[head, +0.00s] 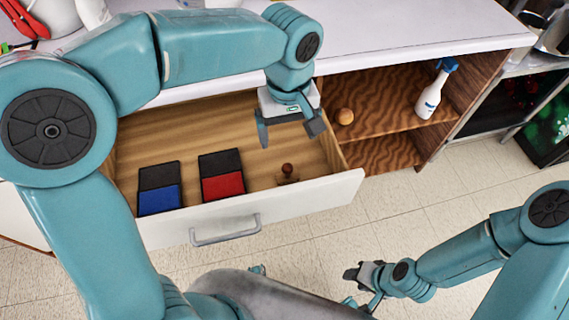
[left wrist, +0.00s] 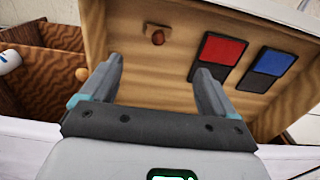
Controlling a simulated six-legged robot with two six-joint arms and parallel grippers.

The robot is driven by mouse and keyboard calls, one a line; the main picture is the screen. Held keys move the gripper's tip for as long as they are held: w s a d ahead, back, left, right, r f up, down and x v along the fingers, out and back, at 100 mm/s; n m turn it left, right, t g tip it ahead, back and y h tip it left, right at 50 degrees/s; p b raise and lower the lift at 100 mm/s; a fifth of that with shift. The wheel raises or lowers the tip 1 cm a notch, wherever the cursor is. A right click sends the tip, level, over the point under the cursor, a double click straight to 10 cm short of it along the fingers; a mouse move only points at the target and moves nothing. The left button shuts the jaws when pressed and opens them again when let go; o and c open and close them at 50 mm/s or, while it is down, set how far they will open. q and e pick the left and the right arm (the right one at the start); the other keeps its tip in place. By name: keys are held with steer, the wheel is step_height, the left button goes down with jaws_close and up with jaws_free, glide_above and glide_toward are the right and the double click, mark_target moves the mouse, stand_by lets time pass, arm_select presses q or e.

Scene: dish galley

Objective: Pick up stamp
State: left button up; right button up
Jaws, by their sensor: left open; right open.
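The stamp (head: 287,172), with a reddish-brown knob on a wooden base, stands in the open drawer (head: 262,222) near its front right corner. It also shows in the left wrist view (left wrist: 157,38), ahead of the fingers and between their lines. My left gripper (head: 291,132) is open and empty above the drawer, behind the stamp and apart from it. In the left wrist view its two fingers (left wrist: 158,85) are spread. My right gripper (head: 358,284) is open, low over the floor at the lower right, away from the drawer.
A red ink pad (head: 223,186) and a blue ink pad (head: 159,200) lie in the drawer left of the stamp. An open shelf (head: 385,125) on the right holds a spray bottle (head: 432,95) and a round brown object (head: 344,116). The white counter (head: 400,25) overhangs the drawer's back.

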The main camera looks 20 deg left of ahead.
mark_target(288, 166)
arm_select(q)
step_height(288, 166, down, 10)
steer(key=shift+f+b, duration=0.15)
steer(key=shift+b, duration=0.75)
steer(key=f, duration=0.6)
steer(key=shift+w+b, duration=0.25)
steer(key=shift+b, duration=0.05)
steer(key=c, duration=1.1)
